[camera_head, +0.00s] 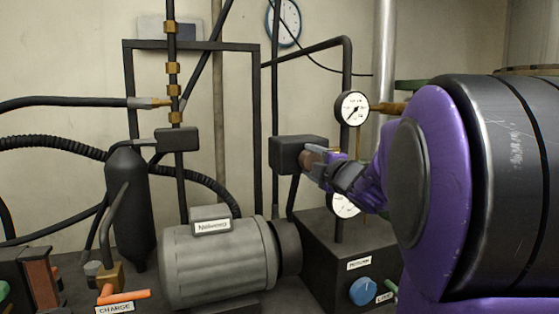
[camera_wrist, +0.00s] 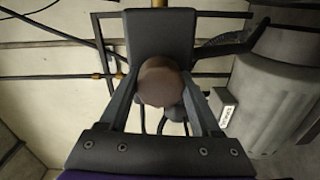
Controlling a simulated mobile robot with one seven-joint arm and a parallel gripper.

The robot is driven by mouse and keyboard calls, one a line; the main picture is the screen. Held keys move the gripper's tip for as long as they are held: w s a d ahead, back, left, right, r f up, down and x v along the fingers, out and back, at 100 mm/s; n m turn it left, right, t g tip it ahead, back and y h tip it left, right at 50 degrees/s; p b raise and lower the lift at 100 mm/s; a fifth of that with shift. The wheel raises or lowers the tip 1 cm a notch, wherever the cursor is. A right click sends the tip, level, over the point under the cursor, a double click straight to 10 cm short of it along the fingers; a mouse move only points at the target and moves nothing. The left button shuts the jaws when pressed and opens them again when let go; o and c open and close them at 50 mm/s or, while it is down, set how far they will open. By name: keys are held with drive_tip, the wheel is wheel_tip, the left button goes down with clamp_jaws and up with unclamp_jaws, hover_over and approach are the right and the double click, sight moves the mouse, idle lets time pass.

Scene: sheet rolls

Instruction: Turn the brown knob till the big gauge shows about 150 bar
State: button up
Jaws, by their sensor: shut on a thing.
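The brown knob (camera_head: 307,157) sticks out of the dark valve block (camera_head: 288,153) in the middle of the head view. It also shows in the wrist view as a round brown face (camera_wrist: 160,82). My gripper (camera_head: 318,163) is shut on the knob, one finger on each side of it. A white round gauge (camera_head: 352,107) stands above and to the right of the knob; its numbers are too small to read. A second white gauge (camera_head: 344,206) sits lower, partly hidden by my gripper. I cannot tell for sure which gauge is the big one.
A grey motor (camera_head: 215,262) and a dark cylinder (camera_head: 128,205) stand at left. A dark box with a blue knob (camera_head: 363,291) lies below my gripper. Dark pipes and hoses cross the wall. A clock (camera_head: 283,22) hangs behind.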

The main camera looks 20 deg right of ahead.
drive_tip(key=shift+r, duration=0.1)
drive_tip(key=o, duration=1.4)
drive_tip(key=shift+c, duration=0.2)
